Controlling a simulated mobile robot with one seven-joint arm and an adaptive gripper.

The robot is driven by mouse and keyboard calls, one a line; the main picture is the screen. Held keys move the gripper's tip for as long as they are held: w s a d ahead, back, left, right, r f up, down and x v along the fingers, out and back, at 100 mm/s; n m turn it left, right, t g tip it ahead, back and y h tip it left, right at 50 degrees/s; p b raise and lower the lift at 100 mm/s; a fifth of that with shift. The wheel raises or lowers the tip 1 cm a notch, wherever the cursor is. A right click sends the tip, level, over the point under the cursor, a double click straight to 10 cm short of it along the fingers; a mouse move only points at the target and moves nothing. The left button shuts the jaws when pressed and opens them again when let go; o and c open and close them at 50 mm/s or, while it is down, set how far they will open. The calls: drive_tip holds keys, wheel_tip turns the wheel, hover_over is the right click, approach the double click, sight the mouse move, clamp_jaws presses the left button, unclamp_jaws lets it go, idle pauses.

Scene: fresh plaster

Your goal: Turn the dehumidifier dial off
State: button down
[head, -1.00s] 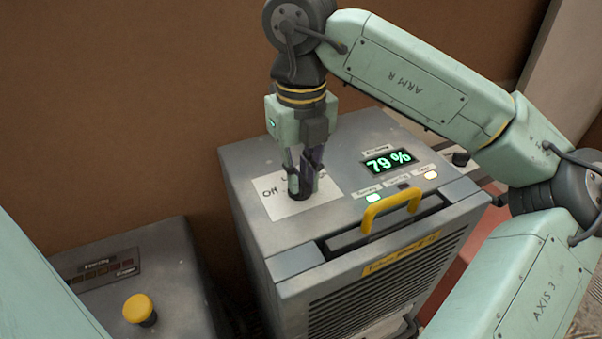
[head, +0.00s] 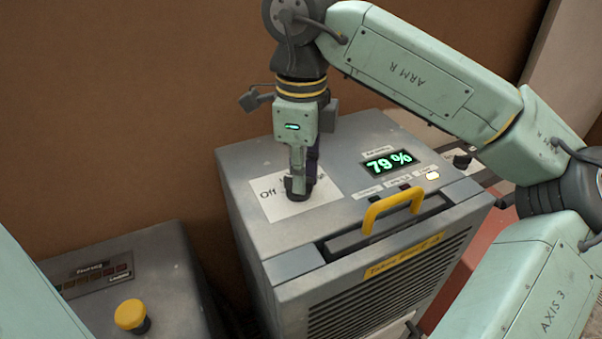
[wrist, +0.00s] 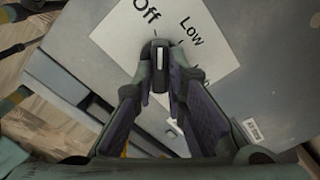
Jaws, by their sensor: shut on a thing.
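The dehumidifier (head: 285,262) is a grey box with its dial on top. My gripper (head: 299,184) points straight down over the white label card (head: 272,207) and is shut on the dial. In the wrist view my fingertips (wrist: 161,68) pinch the dark dial (wrist: 161,46) from both sides. A white pointer line on it runs up the picture, roughly toward the "Off" and "Low" marks. I cannot tell exactly which mark it meets. "Off" (wrist: 147,12) and "Low" (wrist: 190,31) are readable on the card; a further word is partly hidden by a finger.
A lit display (head: 390,163) reads 79 %. A yellow handle (head: 391,208) arches at the front edge. A lower grey unit with a yellow button (head: 131,314) stands left. A brown wall is behind.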

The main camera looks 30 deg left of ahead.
drive_tip(key=shift+n, duration=1)
drive_tip(key=c, duration=1.6)
unclamp_jaws()
wheel_tip(320, 180, up, 12)
